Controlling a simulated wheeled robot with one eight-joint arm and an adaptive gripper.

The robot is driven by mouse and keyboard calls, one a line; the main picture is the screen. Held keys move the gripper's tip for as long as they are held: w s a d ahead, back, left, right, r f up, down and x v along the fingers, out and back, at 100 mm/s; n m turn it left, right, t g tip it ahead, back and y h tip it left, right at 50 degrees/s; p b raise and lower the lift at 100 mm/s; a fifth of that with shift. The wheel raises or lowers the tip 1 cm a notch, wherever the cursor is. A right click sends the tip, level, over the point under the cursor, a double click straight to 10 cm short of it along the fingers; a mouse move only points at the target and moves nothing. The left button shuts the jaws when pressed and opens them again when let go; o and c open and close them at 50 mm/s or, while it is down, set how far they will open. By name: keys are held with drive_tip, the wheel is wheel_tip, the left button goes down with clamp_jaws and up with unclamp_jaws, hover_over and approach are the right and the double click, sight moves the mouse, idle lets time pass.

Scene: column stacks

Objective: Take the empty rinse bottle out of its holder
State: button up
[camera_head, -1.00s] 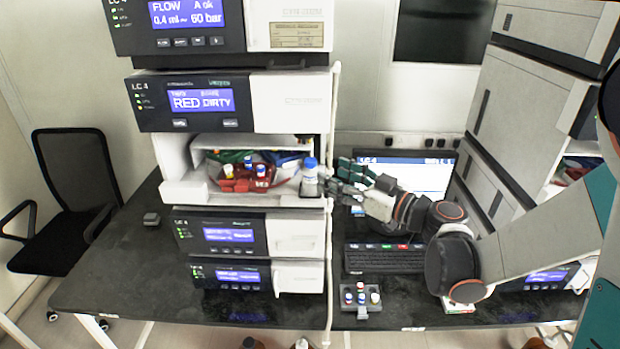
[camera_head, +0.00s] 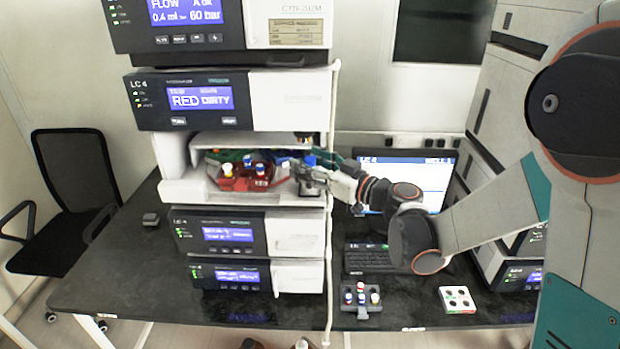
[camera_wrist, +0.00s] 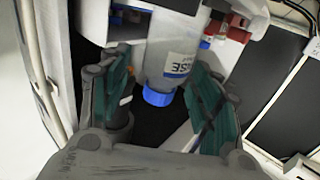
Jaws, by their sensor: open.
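The rinse bottle has a blue cap and a clear body with a white label. In the wrist view the bottle (camera_wrist: 165,62) lies between the two green-padded fingers of my gripper (camera_wrist: 160,100), with a gap on each side. In the head view my gripper (camera_head: 308,172) is at the right end of the open autosampler bay and partly covers the bottle; its blue cap (camera_head: 310,160) shows just behind the fingers. My gripper is open around the bottle. The holder is mostly hidden, and the liquid level cannot be made out.
A red tray (camera_head: 238,184) with several capped vials sits in the bay, left of the bottle. Instrument modules are stacked above and below the bay. A small vial rack (camera_head: 360,308) and a white block (camera_head: 457,300) lie on the dark bench near the keyboard (camera_head: 366,262).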

drive_tip(key=c, duration=0.9)
drive_tip(key=shift+c, duration=0.2)
